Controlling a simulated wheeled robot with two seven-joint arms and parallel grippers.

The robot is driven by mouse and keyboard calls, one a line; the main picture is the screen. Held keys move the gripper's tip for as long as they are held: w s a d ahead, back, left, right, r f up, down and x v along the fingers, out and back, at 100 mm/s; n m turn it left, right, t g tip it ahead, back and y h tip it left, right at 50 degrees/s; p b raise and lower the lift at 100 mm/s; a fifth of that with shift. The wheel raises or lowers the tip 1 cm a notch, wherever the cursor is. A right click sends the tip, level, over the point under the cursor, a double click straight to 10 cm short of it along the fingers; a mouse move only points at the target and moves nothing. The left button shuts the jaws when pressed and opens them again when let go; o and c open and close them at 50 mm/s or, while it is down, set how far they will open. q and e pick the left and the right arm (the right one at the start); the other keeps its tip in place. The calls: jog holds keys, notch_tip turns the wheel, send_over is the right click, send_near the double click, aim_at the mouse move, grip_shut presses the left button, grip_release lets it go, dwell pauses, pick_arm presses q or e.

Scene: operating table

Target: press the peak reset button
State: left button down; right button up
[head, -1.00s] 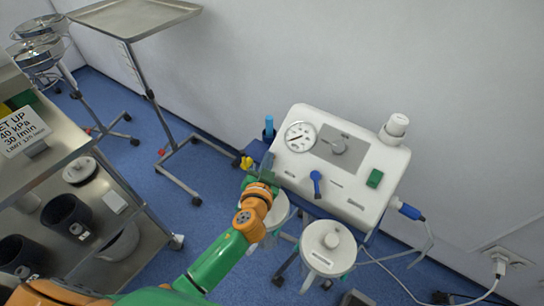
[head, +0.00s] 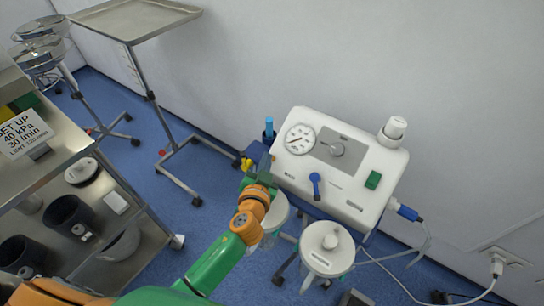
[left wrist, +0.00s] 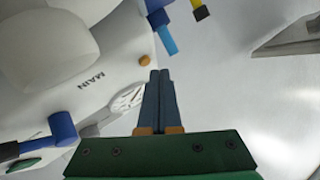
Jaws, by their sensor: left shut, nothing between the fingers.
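The white suction unit (head: 300,176) stands by the wall with a round gauge (head: 299,139), a grey panel with a knob (head: 336,149), a blue lever (head: 315,184) and a green switch (head: 373,180). My left gripper (head: 267,161) is shut and empty at the unit's left edge, below the gauge. In the left wrist view its closed fingers (left wrist: 159,78) point towards a small round orange button (left wrist: 145,60) on the white housing, near the word MAIN. A small gap shows between tips and button. I cannot read a label on the button. My right gripper is out of view.
Dark blue and light blue fittings (head: 269,124) and a yellow part (head: 246,164) sit close beside my left gripper. A white-lidded jar (head: 327,248) stands below the unit. A steel stand (head: 130,20) and a shelf trolley (head: 150,240) are at left, with floor between.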

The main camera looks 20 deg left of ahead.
pick_arm(q)
jog(key=s+r+p, duration=0.1)
jog(key=r+p, duration=0.1)
jog(key=s+a+r+p, duration=0.1)
jog(key=r+p, duration=0.1)
jog(key=shift+s, duration=0.35)
dwell(0.6)
